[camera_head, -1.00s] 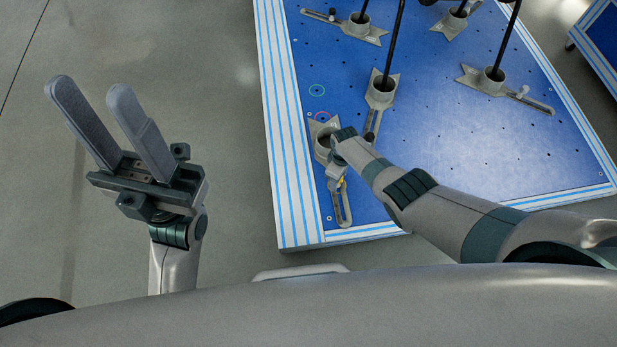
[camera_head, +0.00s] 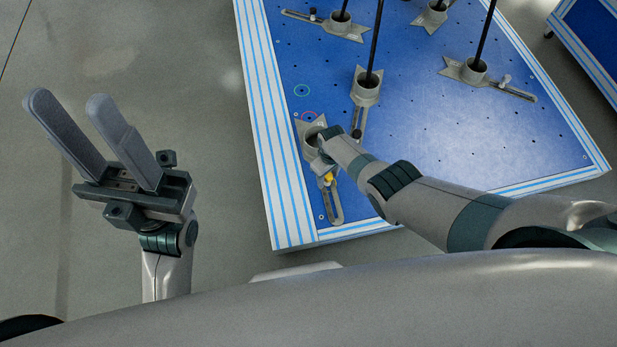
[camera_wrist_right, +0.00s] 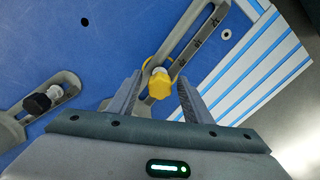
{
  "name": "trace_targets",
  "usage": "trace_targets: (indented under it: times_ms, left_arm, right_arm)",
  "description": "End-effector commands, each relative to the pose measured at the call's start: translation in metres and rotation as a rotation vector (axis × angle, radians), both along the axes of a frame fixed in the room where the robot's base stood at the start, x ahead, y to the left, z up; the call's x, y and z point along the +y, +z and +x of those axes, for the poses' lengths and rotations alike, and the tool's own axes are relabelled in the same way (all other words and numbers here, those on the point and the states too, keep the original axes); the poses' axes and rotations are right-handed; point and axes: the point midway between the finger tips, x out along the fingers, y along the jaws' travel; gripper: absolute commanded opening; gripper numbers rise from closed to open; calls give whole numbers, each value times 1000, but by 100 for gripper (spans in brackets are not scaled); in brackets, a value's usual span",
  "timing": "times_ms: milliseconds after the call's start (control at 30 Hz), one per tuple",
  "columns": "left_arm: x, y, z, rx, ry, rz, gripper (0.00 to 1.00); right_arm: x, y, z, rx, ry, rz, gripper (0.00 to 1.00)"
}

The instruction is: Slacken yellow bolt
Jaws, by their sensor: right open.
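The yellow bolt (camera_wrist_right: 160,85) sits in the slot of a grey slotted clamp (camera_wrist_right: 196,38) on the blue platform. In the right wrist view it lies between the two fingers of my right gripper (camera_wrist_right: 155,97), which is open with a gap on the bolt's right side. In the head view the bolt (camera_head: 328,178) shows just below my right wrist, and the right fingers are mostly hidden there. My left gripper (camera_head: 70,120) is open and empty, over the floor left of the platform.
The blue platform (camera_head: 440,150) has striped edges and many small holes. Several more clamps hold black poles, one close beside my right wrist (camera_head: 366,88). A black-knobbed bolt (camera_wrist_right: 38,102) stands left of my right gripper. Floor on the left is clear.

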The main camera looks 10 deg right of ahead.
Motion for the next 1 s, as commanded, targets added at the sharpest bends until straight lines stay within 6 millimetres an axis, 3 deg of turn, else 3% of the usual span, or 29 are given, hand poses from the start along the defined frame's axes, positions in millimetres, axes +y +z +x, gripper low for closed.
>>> trace_targets:
  times_ms: [300, 767, 1000]
  left_arm:
    - [0, 3, 0, 0, 0, 0, 39]
    - [0, 3, 0, 0, 0, 0, 39]
    - [0, 5, 0, 0, 0, 0, 39]
  right_arm:
    - [0, 0, 0, 0, -272, 0, 45]
    - [1, 0, 0, 0, -330, 0, 45]
    - [1, 1, 0, 0, -536, 1, 45]
